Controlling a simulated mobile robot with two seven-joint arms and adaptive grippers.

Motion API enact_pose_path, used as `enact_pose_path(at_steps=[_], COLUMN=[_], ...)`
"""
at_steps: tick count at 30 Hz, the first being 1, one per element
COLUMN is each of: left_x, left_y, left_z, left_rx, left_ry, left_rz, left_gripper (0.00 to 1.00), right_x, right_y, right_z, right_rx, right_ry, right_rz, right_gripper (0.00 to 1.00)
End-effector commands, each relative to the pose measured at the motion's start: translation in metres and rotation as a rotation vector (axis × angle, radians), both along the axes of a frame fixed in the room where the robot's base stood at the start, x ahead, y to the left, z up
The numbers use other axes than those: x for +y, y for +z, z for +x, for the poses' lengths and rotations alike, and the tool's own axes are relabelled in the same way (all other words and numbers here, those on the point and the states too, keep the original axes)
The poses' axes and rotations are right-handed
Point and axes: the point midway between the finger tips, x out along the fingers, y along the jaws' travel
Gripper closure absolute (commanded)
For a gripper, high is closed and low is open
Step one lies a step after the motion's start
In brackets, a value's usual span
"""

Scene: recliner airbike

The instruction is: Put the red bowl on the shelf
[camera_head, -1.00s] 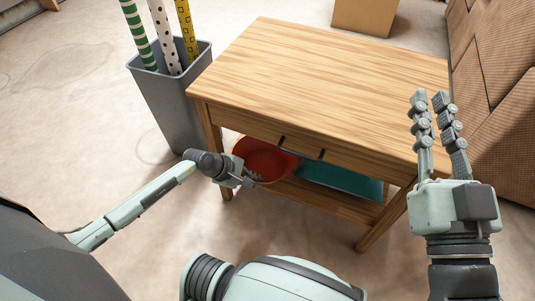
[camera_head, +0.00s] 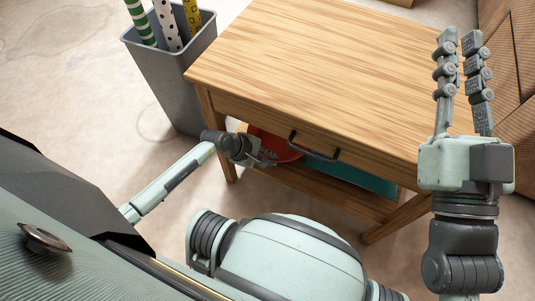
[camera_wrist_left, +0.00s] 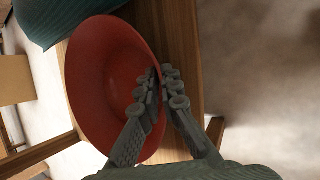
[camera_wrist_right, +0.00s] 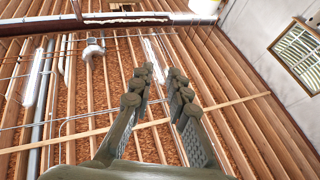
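The red bowl (camera_head: 274,145) is at the lower shelf (camera_head: 335,192) of the wooden table, partly hidden by the tabletop and drawer front. My left gripper (camera_head: 266,160) is at its near rim. In the left wrist view the bowl (camera_wrist_left: 105,85) looks tilted, and its rim lies between the nearly closed fingers of the left gripper (camera_wrist_left: 160,75). I cannot tell whether the bowl's base touches the shelf. My right gripper (camera_head: 464,42) is raised at the table's right side, fingers apart and empty; the right wrist view shows the gap between its fingertips (camera_wrist_right: 162,75).
A teal item (camera_head: 360,178) lies on the shelf right of the bowl. The tabletop (camera_head: 320,60) is bare. A drawer handle (camera_head: 314,148) sticks out above the shelf. A grey bin (camera_head: 170,85) with rolls stands left; a brown sofa (camera_head: 508,60) stands right.

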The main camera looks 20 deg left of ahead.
Motion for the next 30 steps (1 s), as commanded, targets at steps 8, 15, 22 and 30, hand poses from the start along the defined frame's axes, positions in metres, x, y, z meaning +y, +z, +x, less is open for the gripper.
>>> enact_pose_path(at_steps=[8,15,22,30], left_x=[-0.001,-0.001,-0.001,0.008], left_y=[0.0,-0.001,-0.001,0.017], left_z=[0.0,-0.001,-0.001,-0.009], left_rx=[-0.001,0.0,0.0,-0.001], left_ry=[0.0,0.0,0.0,-0.001], left_rz=[-0.001,-0.001,-0.001,0.003], left_gripper=[1.0,0.75,0.74,0.74], right_x=[0.0,-0.001,-0.001,0.0], right_y=[0.002,0.004,0.004,-0.011], right_z=[-0.001,-0.001,-0.001,0.004], right_rx=[-0.009,-0.022,-0.022,0.075], right_ry=[0.0,-0.001,-0.001,-0.002], right_rz=[0.004,0.008,0.008,-0.032], right_gripper=[0.84,0.84,0.84,0.84])
